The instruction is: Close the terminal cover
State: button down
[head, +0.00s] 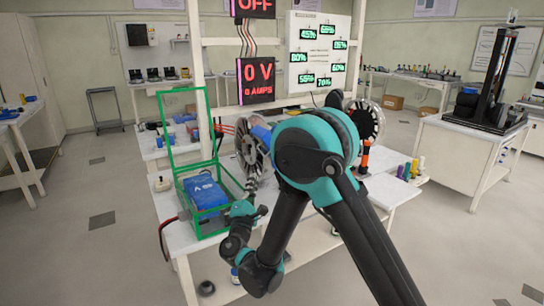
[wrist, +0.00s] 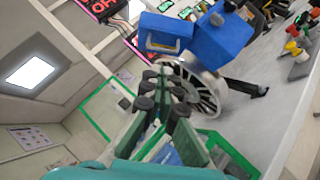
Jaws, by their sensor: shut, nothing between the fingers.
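The terminal cover (head: 204,127) is a green-edged clear panel standing upright, open, at the back of a green-framed case (head: 196,233). A blue battery (head: 203,192) sits inside that case on the bench. Part of the cover's green edge shows at left in the wrist view (wrist: 94,101). My gripper (wrist: 162,100) is shut and empty, with dark fingers. In the head view my gripper is small and partly lost beside the right side of the case, in front of the spoked wheel. I cannot tell whether it touches the case.
A spoked wheel (wrist: 207,90) stands close beyond my fingers, with blue blocks (wrist: 222,42) above it in the wrist view. The bench (head: 385,190) also carries several small coloured items at right. A red display reading 0 V (head: 256,80) hangs behind. Floor is clear at left.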

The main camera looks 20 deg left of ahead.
send_near(264, 143)
jog(key=w+a, duration=0.2)
jog(key=a, duration=0.1)
jog(key=shift+n, duration=0.3)
jog(key=shift+w+d+r, duration=0.5)
jog(key=shift+w+d, duration=0.1)
jog(key=shift+w, duration=0.25)
jog(key=shift+w+d+r, duration=0.55)
jog(key=shift+w, duration=0.3)
jog(key=shift+r+m, duration=0.3)
jog(key=shift+m, duration=0.1)
